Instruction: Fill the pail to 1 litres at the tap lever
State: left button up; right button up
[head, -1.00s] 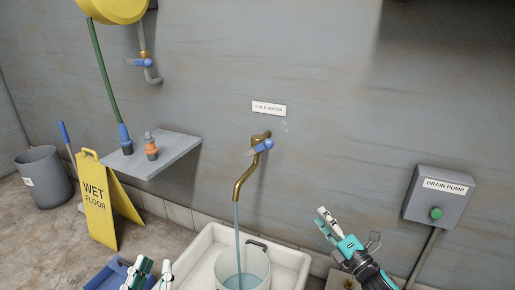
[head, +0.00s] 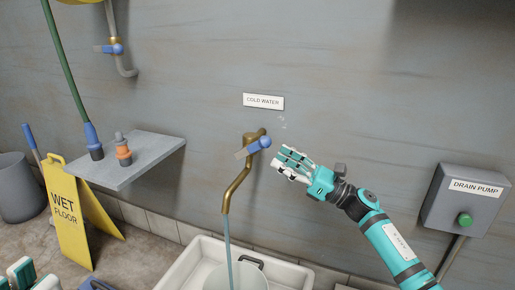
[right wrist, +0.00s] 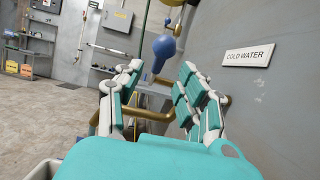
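The brass tap (head: 236,187) on the wall has a lever with a blue knob (head: 264,143). A stream of water (head: 228,250) runs from its spout into the pail (head: 250,277), a pale bucket in the white sink (head: 192,264). The pail's lower part is cut off and its water level cannot be read. My right gripper (head: 283,162) is open and empty, just right of the knob. In the right wrist view the blue knob (right wrist: 163,47) shows beyond and between the spread fingers (right wrist: 155,95). My left gripper (head: 22,274) is partly visible at the bottom left.
A "COLD WATER" sign (head: 263,102) is above the tap. A grey shelf (head: 128,162) with hose fittings juts out at left, above a yellow wet-floor sign (head: 68,215). The drain pump box (head: 466,203) is on the right wall.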

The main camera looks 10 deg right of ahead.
aim_at(257, 146)
jog(key=x, duration=0.7)
jog(key=shift+w+a+b, duration=0.2)
jog(key=shift+a+b, duration=0.1)
jog(key=shift+b, duration=0.1)
jog(key=shift+c, duration=0.4)
grip_shut()
